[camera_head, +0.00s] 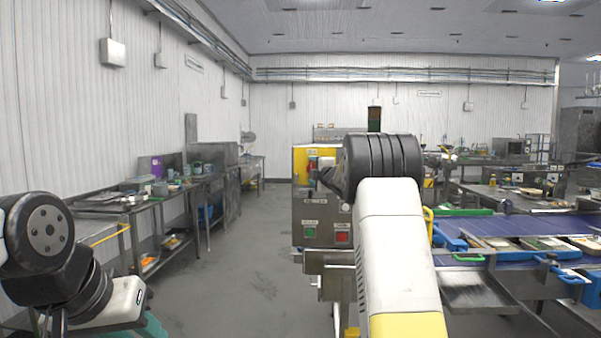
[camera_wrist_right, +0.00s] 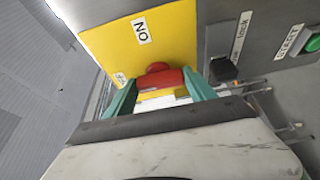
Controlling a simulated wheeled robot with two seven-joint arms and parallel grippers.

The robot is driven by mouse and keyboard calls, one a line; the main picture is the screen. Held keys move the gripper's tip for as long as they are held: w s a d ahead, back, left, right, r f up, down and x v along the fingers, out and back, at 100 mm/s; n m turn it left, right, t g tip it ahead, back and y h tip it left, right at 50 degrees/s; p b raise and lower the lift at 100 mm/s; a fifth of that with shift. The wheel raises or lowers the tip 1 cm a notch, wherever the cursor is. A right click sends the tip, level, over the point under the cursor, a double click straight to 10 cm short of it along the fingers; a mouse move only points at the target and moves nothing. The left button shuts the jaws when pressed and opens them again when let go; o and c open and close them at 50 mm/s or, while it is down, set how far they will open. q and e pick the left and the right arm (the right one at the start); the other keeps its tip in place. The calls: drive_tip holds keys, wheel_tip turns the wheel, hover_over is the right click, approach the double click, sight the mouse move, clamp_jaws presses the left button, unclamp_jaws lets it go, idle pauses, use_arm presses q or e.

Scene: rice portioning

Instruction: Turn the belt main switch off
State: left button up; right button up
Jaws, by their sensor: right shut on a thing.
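The belt main switch is a red handle (camera_wrist_right: 163,77) on a yellow plate (camera_wrist_right: 165,40), with an "ON" label (camera_wrist_right: 141,31) and a smaller, unreadable label (camera_wrist_right: 120,79) at the plate's edge. The teal fingers of my right gripper (camera_wrist_right: 162,95) stand on either side of the red handle and are shut on it. In the head view the yellow plate (camera_head: 300,164) shows on the control box, and my right arm hides most of the switch and the gripper. A teal part of my left gripper (camera_head: 152,326) shows low at the left; its jaws are unclear.
A black part (camera_wrist_right: 222,69) by a "lock" label and a green START button (camera_wrist_right: 314,44) sit beside the switch. The box also has a green button (camera_head: 310,233) and a red button (camera_head: 342,237). The blue conveyor (camera_head: 490,228) lies right; open floor (camera_head: 235,265) lies left.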

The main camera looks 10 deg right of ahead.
drive_tip(key=shift+n, duration=0.3)
drive_tip(key=o, duration=1.1)
drive_tip(key=shift+a, duration=0.1)
drive_tip(key=shift+s, duration=0.1)
drive_tip(key=s, duration=0.7)
drive_tip(key=shift+s+d, duration=0.3)
drive_tip(key=shift+d, duration=0.15)
